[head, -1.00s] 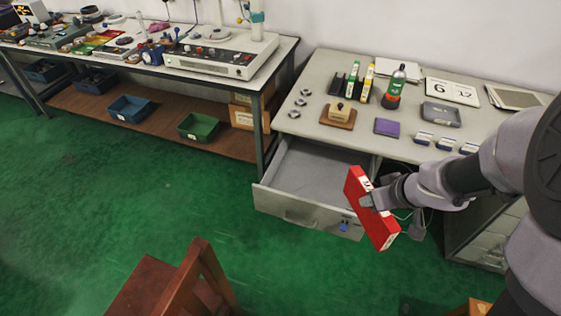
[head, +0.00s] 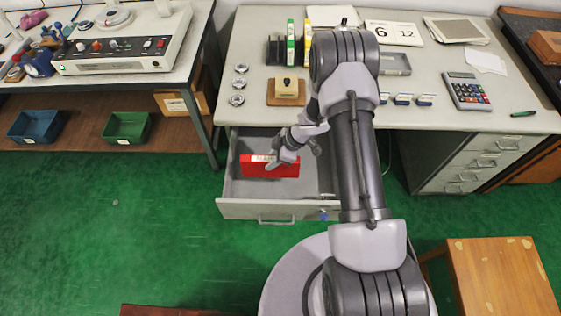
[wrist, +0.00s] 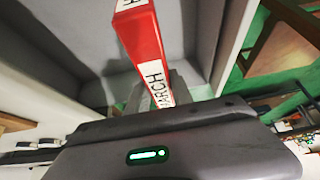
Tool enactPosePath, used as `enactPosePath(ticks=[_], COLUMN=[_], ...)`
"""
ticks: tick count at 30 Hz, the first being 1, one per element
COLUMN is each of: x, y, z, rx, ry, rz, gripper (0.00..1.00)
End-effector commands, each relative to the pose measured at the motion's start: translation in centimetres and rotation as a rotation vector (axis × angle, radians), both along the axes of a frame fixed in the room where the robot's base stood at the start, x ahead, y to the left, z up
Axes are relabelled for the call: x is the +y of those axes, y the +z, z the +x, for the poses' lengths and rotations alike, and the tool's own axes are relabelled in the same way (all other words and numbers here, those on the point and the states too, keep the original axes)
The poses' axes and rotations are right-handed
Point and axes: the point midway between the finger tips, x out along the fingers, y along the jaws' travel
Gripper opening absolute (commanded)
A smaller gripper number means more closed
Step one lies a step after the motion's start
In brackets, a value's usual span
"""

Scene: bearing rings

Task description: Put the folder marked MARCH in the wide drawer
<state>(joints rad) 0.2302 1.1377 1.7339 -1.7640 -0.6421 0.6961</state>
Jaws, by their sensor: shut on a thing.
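The red folder (head: 283,170) is in my gripper (head: 272,163), which is shut on its edge. In the wrist view the folder (wrist: 139,40) has a white label reading MARCH on its spine, and my gripper's dark body (wrist: 165,150) fills the bottom. The wide drawer (head: 270,209) under the desk is pulled open, and its grey floor looks bare. In the head view the folder is over or within the left part of the drawer opening; whether it touches the floor I cannot tell. My arm covers the drawer's right part.
The desk (head: 440,115) holds a stamp on a wooden base (head: 286,92), metal rings (head: 238,84), a calculator (head: 466,91) and a calendar (head: 392,32). A narrow drawer stack (head: 480,163) stands right. A wooden stool (head: 498,275) is at lower right.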

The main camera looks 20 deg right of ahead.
Motion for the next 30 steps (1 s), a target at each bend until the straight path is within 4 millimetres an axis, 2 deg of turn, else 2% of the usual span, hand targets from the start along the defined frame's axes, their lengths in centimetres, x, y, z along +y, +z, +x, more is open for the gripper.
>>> enactPosePath(ticks=[4, 9, 15, 17, 26, 27, 30], x=[0.1, 0.1, 0.1, 0.1, 0.1, 0.1, 0.1], y=[-2.3, -6.7, -10.5, -11.0, -11.1, -11.2, -11.1], z=[-0.2, -0.2, -0.2, -0.1, -0.1, -0.2, -0.2], rx=[-0.002, -0.001, -0.001, -0.002, -0.002, -0.002, -0.002], ry=[0.020, 0.020, 0.017, 0.018, 0.018, 0.018, 0.018], rz=[0.003, 0.003, 0.003, 0.003, 0.003, 0.003, 0.003], gripper=[0.00, 0.00, 0.00, 0.00, 0.00, 0.29, 0.49])
